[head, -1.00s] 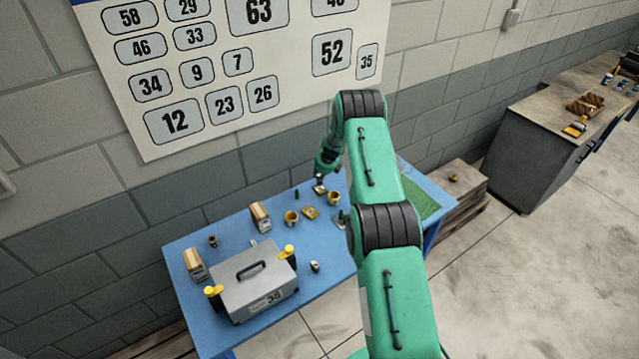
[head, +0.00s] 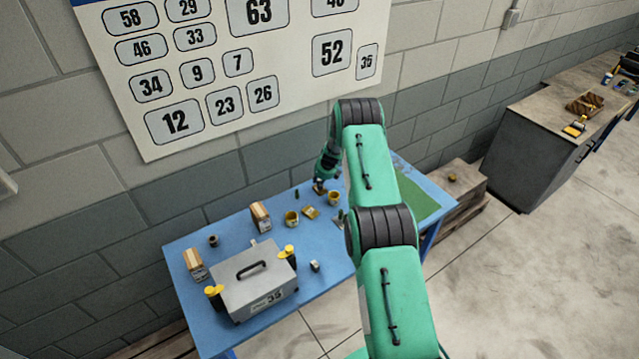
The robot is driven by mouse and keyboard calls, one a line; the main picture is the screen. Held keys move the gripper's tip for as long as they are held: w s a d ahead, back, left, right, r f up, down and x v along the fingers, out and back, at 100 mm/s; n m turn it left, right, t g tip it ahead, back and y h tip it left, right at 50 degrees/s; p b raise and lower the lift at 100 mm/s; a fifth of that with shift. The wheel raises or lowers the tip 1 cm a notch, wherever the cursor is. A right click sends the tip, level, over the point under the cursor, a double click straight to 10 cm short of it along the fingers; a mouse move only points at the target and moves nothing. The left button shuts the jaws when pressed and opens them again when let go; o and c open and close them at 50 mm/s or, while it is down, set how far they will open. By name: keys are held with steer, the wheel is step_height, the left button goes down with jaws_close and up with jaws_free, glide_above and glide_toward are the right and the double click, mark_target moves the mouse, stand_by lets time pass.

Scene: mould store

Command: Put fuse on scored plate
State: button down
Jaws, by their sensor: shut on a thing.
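My gripper (head: 320,187) is over the far side of the blue table. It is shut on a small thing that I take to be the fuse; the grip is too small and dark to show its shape. A brassy patch shows at the fingertips, and I cannot tell if it is held or lies beneath. A flat grey piece (head: 337,223) lies to the lower right of the gripper, partly hidden by my arm. It may be the scored plate, but no score lines can be made out.
The blue table (head: 280,318) holds a grey case (head: 255,290), two yellow cups (head: 292,219) (head: 333,198), a brassy block (head: 310,212), two tan boxes (head: 261,216) (head: 193,265) and small dark pieces. A green mat (head: 425,203) lies at the right. The wall stands close behind.

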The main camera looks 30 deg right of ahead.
steer(key=shift+f, duration=0.1)
steer(key=c, duration=1.5)
jaws_free()
steer(key=shift+r, duration=0.25)
steer(key=shift+b+v, duration=0.4)
steer(key=shift+v, duration=5.5)
steer(key=shift+s, duration=0.1)
